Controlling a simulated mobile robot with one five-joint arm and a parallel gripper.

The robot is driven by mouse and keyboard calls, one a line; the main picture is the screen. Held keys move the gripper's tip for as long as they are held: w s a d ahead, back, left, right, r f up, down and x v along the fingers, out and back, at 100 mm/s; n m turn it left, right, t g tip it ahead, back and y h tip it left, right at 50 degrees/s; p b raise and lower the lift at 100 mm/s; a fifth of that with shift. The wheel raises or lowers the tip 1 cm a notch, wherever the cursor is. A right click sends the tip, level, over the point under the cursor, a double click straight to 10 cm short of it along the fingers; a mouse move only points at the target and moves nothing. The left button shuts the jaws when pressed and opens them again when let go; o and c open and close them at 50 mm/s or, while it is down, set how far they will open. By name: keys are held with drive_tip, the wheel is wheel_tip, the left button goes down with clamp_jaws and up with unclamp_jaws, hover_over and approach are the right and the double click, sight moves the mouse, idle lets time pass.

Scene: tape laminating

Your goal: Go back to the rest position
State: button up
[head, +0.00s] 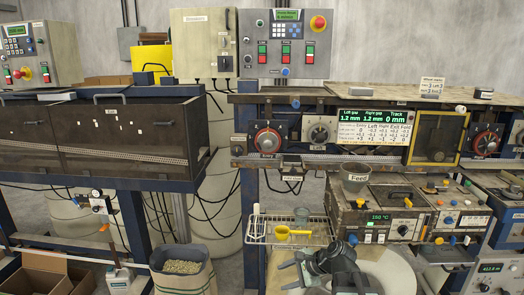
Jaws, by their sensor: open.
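My gripper (283,275) shows at the bottom centre of the head view. It is open, with two grey fingers apart and pointing left, and I see nothing between them. My dark arm runs from it to the bottom edge of the picture. The gripper appears below a wire rack (257,228) and in front of a pale round drum (390,268). A yellow scoop (292,232) lies on the rack, above the fingers in the picture and apart from them.
A sack of pellets (183,268) stands to the left of my gripper. A feed cup (355,178) sits at the edge of a heater unit (378,215) on the right. The laminating bench (310,98) spans behind. An open cardboard box (45,275) is at lower left.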

drive_tip(key=s+f+n+g+h, duration=0.3)
drive_tip(key=s+f+n+h, duration=0.1)
drive_tip(key=s+n, duration=0.3)
drive_tip(key=s+d+f+n+g+h, duration=0.1)
drive_tip(key=s+d+n+h, duration=0.2)
drive_tip(key=d+n, duration=0.4)
drive_tip(key=shift+s+d+f+g, duration=0.3)
drive_tip(key=shift+s+d+f, duration=0.05)
drive_tip(key=shift+s+d, duration=0.4)
drive_tip(key=shift+d, duration=0.1)
